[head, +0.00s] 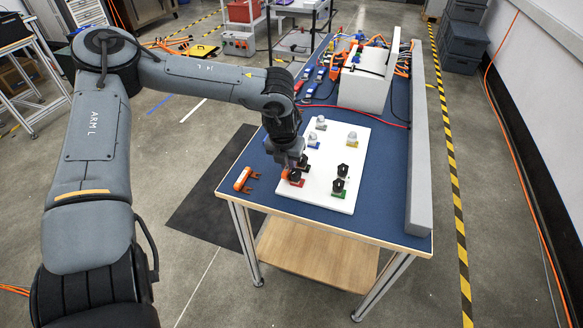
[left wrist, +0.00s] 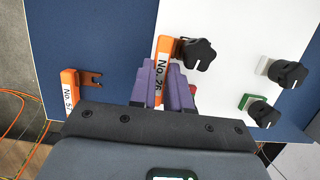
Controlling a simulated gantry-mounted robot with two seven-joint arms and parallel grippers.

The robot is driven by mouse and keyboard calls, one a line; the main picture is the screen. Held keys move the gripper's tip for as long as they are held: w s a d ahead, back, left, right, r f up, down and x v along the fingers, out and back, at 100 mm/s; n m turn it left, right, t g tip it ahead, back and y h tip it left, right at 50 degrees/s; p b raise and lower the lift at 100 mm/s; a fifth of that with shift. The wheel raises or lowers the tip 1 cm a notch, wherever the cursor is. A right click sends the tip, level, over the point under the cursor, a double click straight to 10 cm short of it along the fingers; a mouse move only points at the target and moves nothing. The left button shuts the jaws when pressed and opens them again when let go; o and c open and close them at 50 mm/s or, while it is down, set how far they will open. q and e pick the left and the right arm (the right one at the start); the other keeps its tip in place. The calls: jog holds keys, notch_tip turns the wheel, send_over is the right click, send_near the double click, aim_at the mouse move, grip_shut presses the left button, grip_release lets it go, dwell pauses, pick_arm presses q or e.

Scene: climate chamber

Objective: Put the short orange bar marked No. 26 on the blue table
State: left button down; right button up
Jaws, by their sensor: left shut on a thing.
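The short orange bar marked No. 26 (left wrist: 163,52) is between the purple fingers of my left gripper (left wrist: 163,84), which is shut on it. In the left wrist view the bar shows at the left edge of the white board (left wrist: 228,35), close beside a black knob (left wrist: 199,54); I cannot tell whether they touch. In the head view my left gripper (head: 289,169) is low over the board's near left edge, and the orange bar (head: 284,174) peeps out there. The blue table (head: 239,199) has bare surface left of the board. My right gripper is not in view.
Another orange bar (head: 242,179) with brown prongs lies on the table left of the board; its label (left wrist: 69,96) is partly cut off. More knobs and clear-topped parts stand on the board. A white box (head: 363,88) and cables fill the far end. A grey beam lines the right side.

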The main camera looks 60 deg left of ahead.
pick_arm(q)
jog(key=shift+s+f+p, duration=0.3)
jog(key=shift+s, duration=0.05)
jog(key=shift+s+a, duration=0.15)
jog(key=shift+s, duration=0.05)
dwell(0.4)
jog(key=shift+r+p, duration=0.1)
jog(key=shift+p, duration=0.2)
jog(key=shift+s+a+r+p, duration=0.1)
jog(key=shift+s+a+p, duration=0.8)
jog(key=shift+p, duration=0.45)
jog(key=shift+a+p, duration=0.2)
jog(key=shift+p, duration=0.25)
jog(key=shift+s, duration=0.1)
jog(key=shift+r, duration=0.2)
